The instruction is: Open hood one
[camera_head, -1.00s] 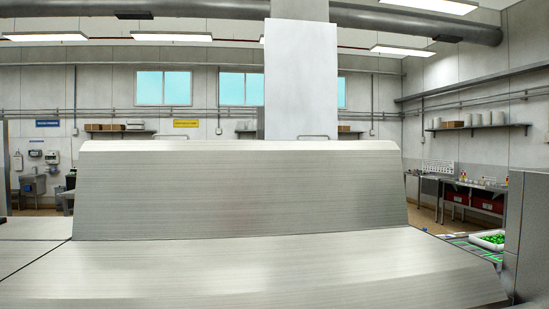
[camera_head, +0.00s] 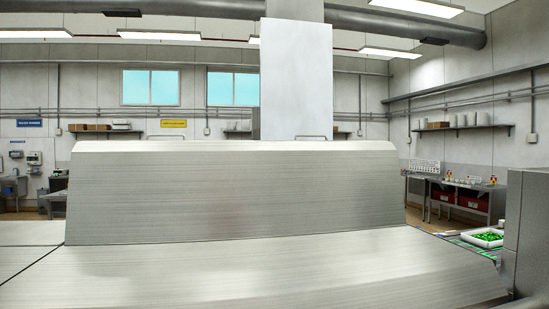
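A wide brushed-metal hood panel (camera_head: 235,190) stands across the middle of the view, leaning back, with a narrow bevel along its top edge. Behind that edge two thin bar handles show, a left one (camera_head: 166,137) and a right one (camera_head: 310,138). A second broad metal surface (camera_head: 260,270) slopes toward me in front of it. I see no label telling which is hood one, and no opening into a hood. My gripper is not in view.
A tall white panel (camera_head: 296,80) rises behind the hood. At right stand a grey block (camera_head: 530,235) and a white tray of green items (camera_head: 487,238). A workbench (camera_head: 455,192) with red bins is farther back. Some floor shows beyond the hood's right end.

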